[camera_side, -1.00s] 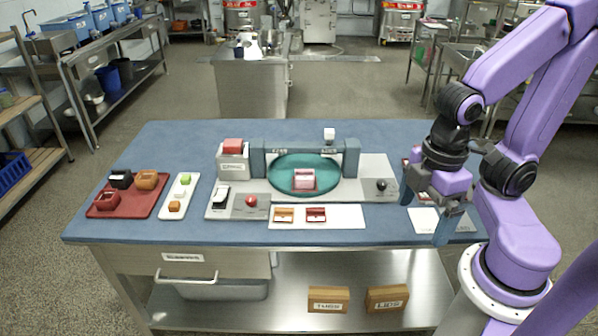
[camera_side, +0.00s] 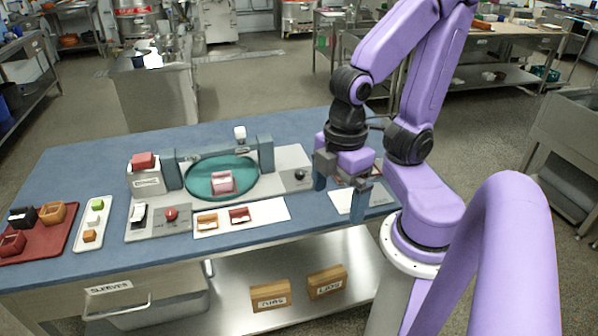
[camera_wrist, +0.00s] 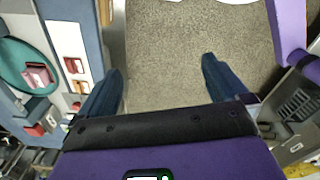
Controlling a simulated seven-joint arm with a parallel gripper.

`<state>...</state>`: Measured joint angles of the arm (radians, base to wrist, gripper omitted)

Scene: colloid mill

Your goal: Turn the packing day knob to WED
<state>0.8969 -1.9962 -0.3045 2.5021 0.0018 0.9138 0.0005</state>
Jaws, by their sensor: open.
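Two round knobs show in the side view; I cannot read their markings or tell which is the packing day knob. One is a black knob (camera_side: 299,175) on the grey base right of the teal turntable (camera_side: 247,170).
A grey post frame stands over the turntable, which carries a pink block (camera_side: 222,182). A white card (camera_side: 351,199) lies near my gripper. A white strip (camera_side: 262,212) with small blocks lies in front. A red tray (camera_side: 40,240) stands at far left. The blue tabletop's back is clear.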

